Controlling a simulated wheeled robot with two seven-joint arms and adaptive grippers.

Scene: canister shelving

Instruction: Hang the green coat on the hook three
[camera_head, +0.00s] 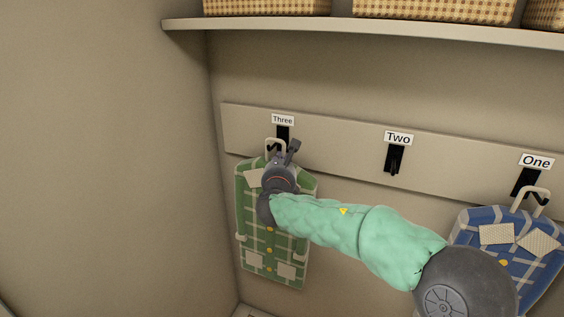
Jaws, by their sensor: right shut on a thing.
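The green plaid coat (257,268) hangs upright below hook three (283,131), which carries the label "Three" at the left end of the wall board. The coat's pale hanger loop (269,147) is at the hook; whether it sits over the hook is hard to tell. My right gripper (286,157) is in front of the coat's top and shut on the coat near the loop. The gripper and my arm hide the coat's upper middle and part of its right side. My left gripper is not in view.
Hook two (394,159) is empty. A blue plaid coat (538,262) hangs at hook one (526,182) on the right, partly behind my arm. A shelf (370,27) with woven baskets (435,9) runs above. A bare wall (100,160) stands close on the left.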

